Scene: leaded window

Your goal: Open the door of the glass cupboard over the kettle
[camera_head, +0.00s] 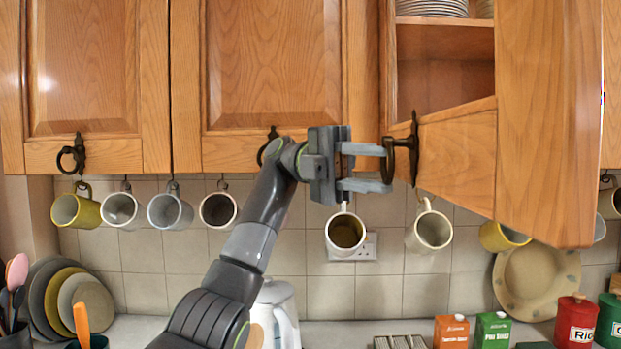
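The glass cupboard's wooden door (547,120) stands swung out toward me, its broad near edge at the right. A shelf and stacked plates (432,8) show within its frame. A dark ring handle (414,150) hangs on its bottom rail. My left gripper (385,167) is left of the handle with its two grey fingers apart. The fingertips are at the ring; I cannot tell whether they touch it. The white kettle (283,305) stands on the counter below, partly hidden by my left arm. My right gripper is not in view.
Closed wooden cupboard doors (265,60) are at the left. Mugs (345,232) hang in a row beneath the cupboards, close below the gripper. Plates (535,280), small boxes (452,332) and canisters (577,322) stand along the counter. The door's lower corner juts out at the right.

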